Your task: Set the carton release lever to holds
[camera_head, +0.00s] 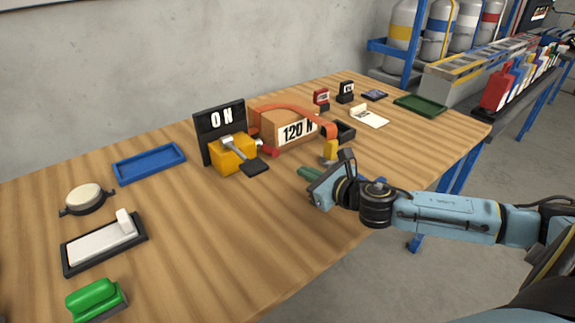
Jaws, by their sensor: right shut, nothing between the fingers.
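A brown carton (278,130) marked "120 N" sits on the wooden table with an orange strap or bar (300,112) arching over it. In front of a black sign (220,120) reading "ON" stands a yellow block (228,160) with a grey lever (240,149) on top. A small red handle (268,151) shows at the carton's lower left, and a yellow upright piece (330,150) at its lower right. I cannot tell which piece is the carton release lever. My right gripper (308,176) is shut and empty, low over the table in front of the carton, apart from these pieces. My left gripper is out of view.
At left are a blue tray (120,172), a cream round pad (83,196), a white block in a black frame (72,258) and a green handle (92,295). A green tray (420,105) lies far right. The table's front middle is clear.

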